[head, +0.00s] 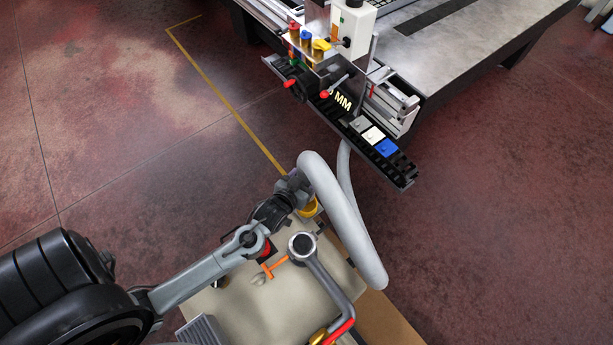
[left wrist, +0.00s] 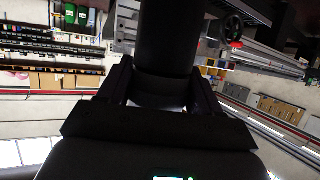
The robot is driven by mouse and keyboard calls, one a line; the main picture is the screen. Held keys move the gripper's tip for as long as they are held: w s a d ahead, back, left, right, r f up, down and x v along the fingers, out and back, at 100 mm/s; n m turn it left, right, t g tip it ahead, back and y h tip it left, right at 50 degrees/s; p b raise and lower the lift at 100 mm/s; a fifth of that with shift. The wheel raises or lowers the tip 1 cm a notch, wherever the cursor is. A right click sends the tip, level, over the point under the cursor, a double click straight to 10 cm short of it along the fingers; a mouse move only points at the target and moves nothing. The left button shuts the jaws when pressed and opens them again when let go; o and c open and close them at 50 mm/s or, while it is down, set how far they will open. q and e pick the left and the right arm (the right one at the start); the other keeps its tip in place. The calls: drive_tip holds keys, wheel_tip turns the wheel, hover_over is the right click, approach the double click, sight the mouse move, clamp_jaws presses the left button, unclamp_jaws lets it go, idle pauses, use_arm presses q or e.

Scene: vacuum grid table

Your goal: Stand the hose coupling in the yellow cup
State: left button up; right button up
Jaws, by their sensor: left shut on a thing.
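My left gripper (head: 284,194) reaches in from the left in the head view and is shut on the dark hose coupling (head: 294,182) at the end of a thick light grey hose (head: 345,222). The left wrist view shows the coupling as a dark cylinder (left wrist: 165,85) between the two fingers. The yellow cup (head: 309,209) shows just below and right of the coupling. It is partly hidden, and I cannot tell whether the two touch. My right gripper is not in view.
A beige cart top (head: 285,312) under my arm carries a grey pipe (head: 330,283) with a round dark cap and an orange T-handle (head: 273,267). The hose loops over its right side. A metal grid table (head: 450,45) with a black rail stands behind. Open floor lies around.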

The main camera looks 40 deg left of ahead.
use_arm(q)
drive_tip(key=shift+r+p, duration=0.2)
drive_tip(key=shift+p, duration=0.2)
drive_tip(key=shift+f+b, duration=0.95)
drive_tip(key=shift+f, duration=0.65)
drive_tip(key=shift+f+b, duration=0.75)
drive_tip(key=shift+f, duration=0.7)
drive_tip(key=shift+p, duration=0.3)
drive_tip(key=shift+f, duration=0.1)
drive_tip(key=shift+f, duration=0.25)
drive_tip(key=o, duration=1.5)
